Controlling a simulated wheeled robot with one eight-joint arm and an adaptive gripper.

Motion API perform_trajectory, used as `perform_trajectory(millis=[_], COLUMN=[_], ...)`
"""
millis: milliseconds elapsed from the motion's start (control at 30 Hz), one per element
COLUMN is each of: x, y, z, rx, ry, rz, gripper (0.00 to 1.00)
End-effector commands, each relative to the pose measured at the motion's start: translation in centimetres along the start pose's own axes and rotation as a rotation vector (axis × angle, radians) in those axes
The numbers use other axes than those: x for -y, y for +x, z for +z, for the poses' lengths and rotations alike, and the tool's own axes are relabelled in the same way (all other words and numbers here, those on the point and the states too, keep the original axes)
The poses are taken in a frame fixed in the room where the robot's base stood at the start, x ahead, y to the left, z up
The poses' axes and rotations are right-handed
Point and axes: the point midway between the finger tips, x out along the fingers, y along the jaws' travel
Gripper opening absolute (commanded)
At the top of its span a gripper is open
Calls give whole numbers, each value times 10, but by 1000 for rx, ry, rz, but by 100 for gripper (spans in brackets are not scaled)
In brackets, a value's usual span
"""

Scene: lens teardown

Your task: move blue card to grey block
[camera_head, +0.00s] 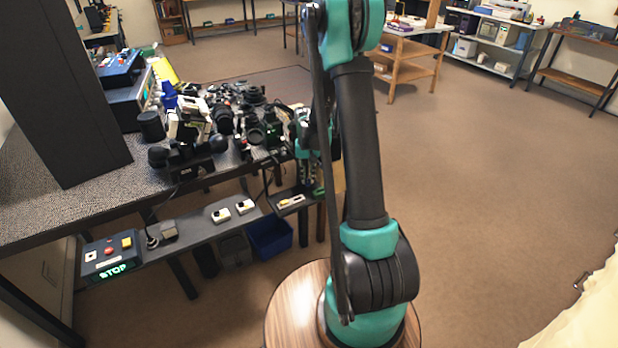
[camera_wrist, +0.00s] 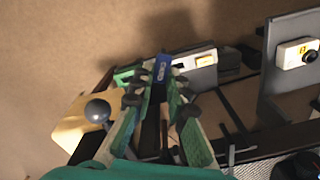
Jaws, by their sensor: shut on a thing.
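The blue card (camera_wrist: 162,67) is a small blue piece with pale lettering, held upright between my fingertips in the wrist view. My gripper (camera_wrist: 160,82) is shut on it, its green-sided fingers on either side. A grey block-like piece (camera_wrist: 199,79) lies just right of the card, with a white switch-like unit (camera_wrist: 195,61) on it; I cannot tell whether card and block touch. In the head view my gripper hangs at the bench's right end, partly behind my arm, and I cannot make out the card there.
A crowded bench with cameras and lenses (camera_head: 245,115) stands left of my arm. Below it runs a shelf with white switch units (camera_head: 221,215) and a lit STOP panel (camera_head: 112,256). A blue bin (camera_head: 270,238) sits underneath. The floor at right is open.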

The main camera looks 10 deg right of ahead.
Motion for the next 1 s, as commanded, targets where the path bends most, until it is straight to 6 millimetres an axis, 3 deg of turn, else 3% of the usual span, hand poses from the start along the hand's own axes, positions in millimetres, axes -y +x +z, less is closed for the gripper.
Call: perform_trajectory(millis=[267, 700, 1000], x=[8, 30, 35], y=[6, 21, 26], z=[-10, -33, -38], rx=[0, 0, 0], ry=[251, 902, 1055], rz=[0, -1, -1], gripper=[0, 0, 0])
